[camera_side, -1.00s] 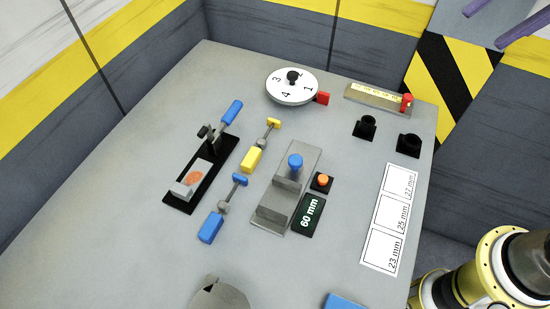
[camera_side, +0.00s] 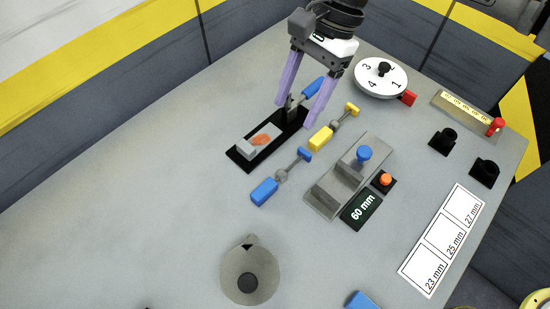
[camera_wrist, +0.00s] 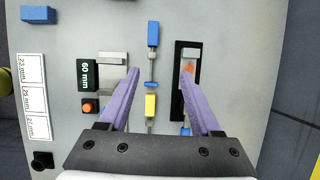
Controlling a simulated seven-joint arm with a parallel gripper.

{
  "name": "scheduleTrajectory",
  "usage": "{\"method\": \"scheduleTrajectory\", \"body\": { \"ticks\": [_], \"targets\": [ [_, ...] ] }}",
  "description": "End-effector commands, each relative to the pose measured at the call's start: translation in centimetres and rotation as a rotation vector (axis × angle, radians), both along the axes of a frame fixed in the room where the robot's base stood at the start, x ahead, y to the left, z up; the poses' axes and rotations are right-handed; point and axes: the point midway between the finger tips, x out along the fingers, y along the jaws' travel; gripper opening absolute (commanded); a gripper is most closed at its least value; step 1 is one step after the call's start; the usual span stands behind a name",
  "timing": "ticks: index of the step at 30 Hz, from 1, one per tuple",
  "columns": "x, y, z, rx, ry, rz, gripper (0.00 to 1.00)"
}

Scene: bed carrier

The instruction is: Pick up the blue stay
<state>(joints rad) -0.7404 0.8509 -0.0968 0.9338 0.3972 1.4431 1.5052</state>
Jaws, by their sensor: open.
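The blue stay (camera_side: 265,191) lies on the grey table, a blue block joined by a grey rod and collar to a small blue end. It also shows in the wrist view (camera_wrist: 152,34), near the top middle. The yellow stay (camera_side: 321,138) lies behind it, in line; it also shows in the wrist view (camera_wrist: 151,106). My gripper (camera_side: 294,116) is open and empty, its two purple fingers pointing down above the table, nearer the black clamp fixture than the blue block. In the wrist view its fingertips (camera_wrist: 160,69) straddle the line of the two stays.
The black clamp fixture (camera_side: 241,160) with a blue handle stands close to the left of the stays. A grey metal block with a blue knob (camera_side: 364,153) and a 60 mm display (camera_side: 361,210) stand to the right. A grey round part (camera_side: 250,262) lies in front. The left table area is clear.

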Motion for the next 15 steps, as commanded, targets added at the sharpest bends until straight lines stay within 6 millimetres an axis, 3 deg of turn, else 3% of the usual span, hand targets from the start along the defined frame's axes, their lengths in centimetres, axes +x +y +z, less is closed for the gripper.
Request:
{"method": "scheduleTrajectory", "body": {
  "ticks": [3, 8, 15],
  "targets": [
    [-1.4, 1.2, -1.9, -0.021, 0.021, 0.032, 0.65],
    [-2.2, 1.7, -3.6, -0.022, 0.022, 0.037, 0.65],
    [-3.4, 2.8, -7.7, -0.021, 0.021, 0.035, 0.65]
  ]
}}
